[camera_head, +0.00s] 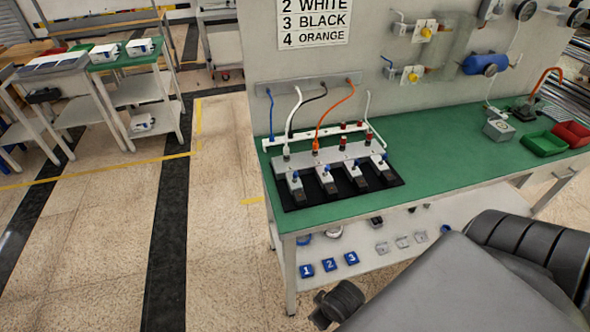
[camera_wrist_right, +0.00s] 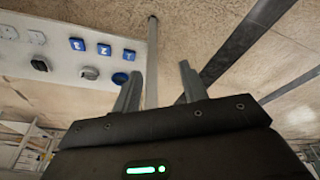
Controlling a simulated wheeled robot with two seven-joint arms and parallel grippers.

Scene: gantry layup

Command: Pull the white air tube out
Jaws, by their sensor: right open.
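The white air tube (camera_head: 291,112) shows in the head view. It arcs from the grey strip (camera_head: 308,86) on the panel down to a fitting at the left end of the grey valve block (camera_head: 330,157) on the green bench. A black tube (camera_head: 312,99) and an orange tube (camera_head: 333,112) run beside it to the right, and a blue tube (camera_head: 271,112) hangs to its left. Another pale tube (camera_head: 367,105) hangs at the right end. My right gripper (camera_wrist_right: 160,70) is open and empty in the wrist view, low near the bench's lower shelf, away from the tube. My left gripper is not in view.
The green bench top (camera_head: 430,157) is clear right of the valve block, up to a grey box (camera_head: 498,129) and green and red bins (camera_head: 543,144). The lower shelf (camera_head: 375,263) holds blue numbered blocks. A bench leg (camera_wrist_right: 152,60) stands beyond my right fingers.

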